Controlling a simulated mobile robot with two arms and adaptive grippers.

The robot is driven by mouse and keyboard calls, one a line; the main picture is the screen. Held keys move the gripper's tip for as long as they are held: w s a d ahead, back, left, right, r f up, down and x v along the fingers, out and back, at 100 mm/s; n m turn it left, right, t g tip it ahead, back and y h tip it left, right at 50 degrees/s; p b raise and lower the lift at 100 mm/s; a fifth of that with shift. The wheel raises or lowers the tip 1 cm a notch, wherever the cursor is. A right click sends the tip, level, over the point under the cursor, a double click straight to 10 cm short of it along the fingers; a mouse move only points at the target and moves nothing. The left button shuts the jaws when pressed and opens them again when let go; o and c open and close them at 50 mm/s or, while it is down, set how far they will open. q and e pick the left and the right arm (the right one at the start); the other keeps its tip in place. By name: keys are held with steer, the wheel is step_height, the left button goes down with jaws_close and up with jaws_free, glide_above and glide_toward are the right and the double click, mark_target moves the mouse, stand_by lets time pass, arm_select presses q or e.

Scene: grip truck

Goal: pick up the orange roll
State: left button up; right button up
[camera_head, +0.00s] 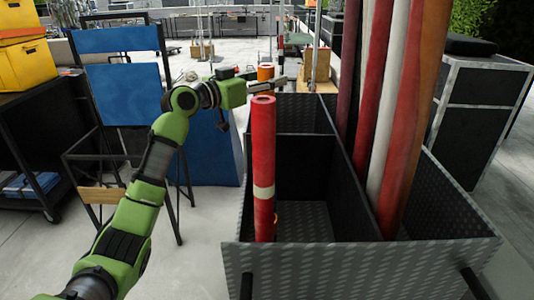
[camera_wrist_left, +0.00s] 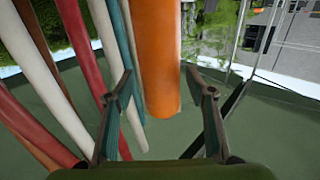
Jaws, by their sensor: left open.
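The orange roll (camera_wrist_left: 158,60) stands between the two spread fingers of my left gripper (camera_wrist_left: 159,72) in the left wrist view. Gaps show on both sides, and I see no finger pressing on it. In the head view its top (camera_head: 265,72) shows just behind my left gripper (camera_head: 272,82), with most of it hidden behind a red roll (camera_head: 263,150) that has a pale band. A bit of orange also shows low behind that roll. My left gripper is open, near the upper end of the rolls. My right gripper is not in view.
The rolls stand in a dark metal, divided bin (camera_head: 340,258). Tall red, white and brown rolls (camera_head: 385,110) rise in its right part. A blue-panelled stand (camera_head: 122,95) is behind my left arm. A dark box (camera_head: 465,115) stands at right.

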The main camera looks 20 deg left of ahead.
arm_select(q)
steer(key=shift+a, duration=0.1)
steer(key=c, duration=0.4)
jaws_close()
steer(key=shift+r, duration=0.1)
